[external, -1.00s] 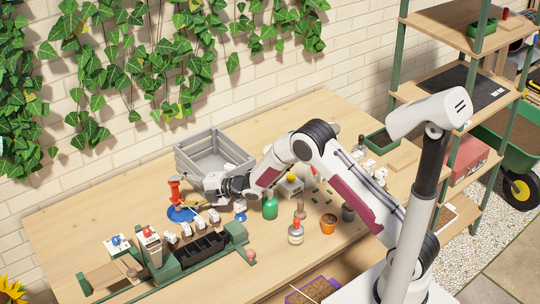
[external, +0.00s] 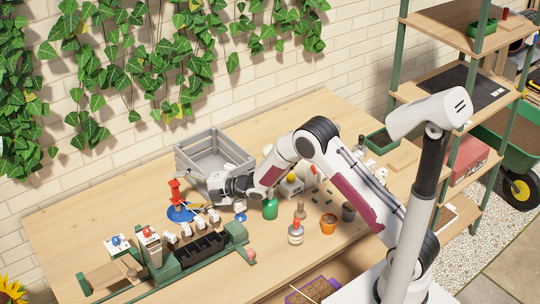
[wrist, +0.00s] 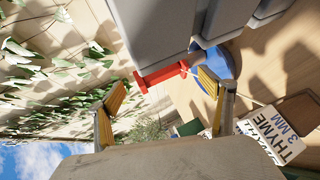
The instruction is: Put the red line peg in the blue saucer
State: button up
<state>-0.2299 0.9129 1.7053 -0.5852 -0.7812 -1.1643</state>
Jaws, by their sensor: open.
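The red line peg (external: 175,192) stands upright in the blue saucer (external: 178,217) at the left of the bench in the external view. In the wrist view the red peg (wrist: 160,76) lies across the picture, ahead of and between the fingers, with the blue saucer (wrist: 229,64) at its right end. My gripper (wrist: 163,90) is open, its yellow-padded fingers spread, with nothing held. In the external view my gripper (external: 201,205) is just right of the peg, apart from it. The fingertips are hard to make out there.
A grey crate (external: 184,160) stands behind my gripper. White labelled blocks and a green rack (external: 236,232) with a black tray are in front. The bench's far left is clear.

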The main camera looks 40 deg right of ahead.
notch_tip(320, 180, up, 8)
jog(key=s, duration=0.1)
jog(key=shift+d+f, duration=0.25)
jog(key=shift+d, duration=0.2)
jog(key=shift+s, duration=0.1)
dwell(0.7)
jog(key=s+d+r+m+h, duration=0.4)
jog(key=d+r+m, duration=0.2)
jog(key=d+r, duration=0.45)
jog(key=s+d+r+m+h, duration=0.45)
jog(key=s+d+m, duration=0.25)
jog(key=s+d, duration=0.35)
jog(key=s+d+m+g, duration=0.2)
jog(key=s+m, duration=0.1)
jog(key=s, duration=0.8)
jog(key=s+d+f+m+g, duration=0.1)
jog(key=s+m, duration=0.3)
jog(key=s, duration=0.7)
jog(key=s+d+f+m+g, duration=0.1)
jog(key=s+m, duration=0.3)
jog(key=s, duration=0.8)
jog(key=shift+d+g, duration=0.8)
jog(key=shift+g, duration=0.1)
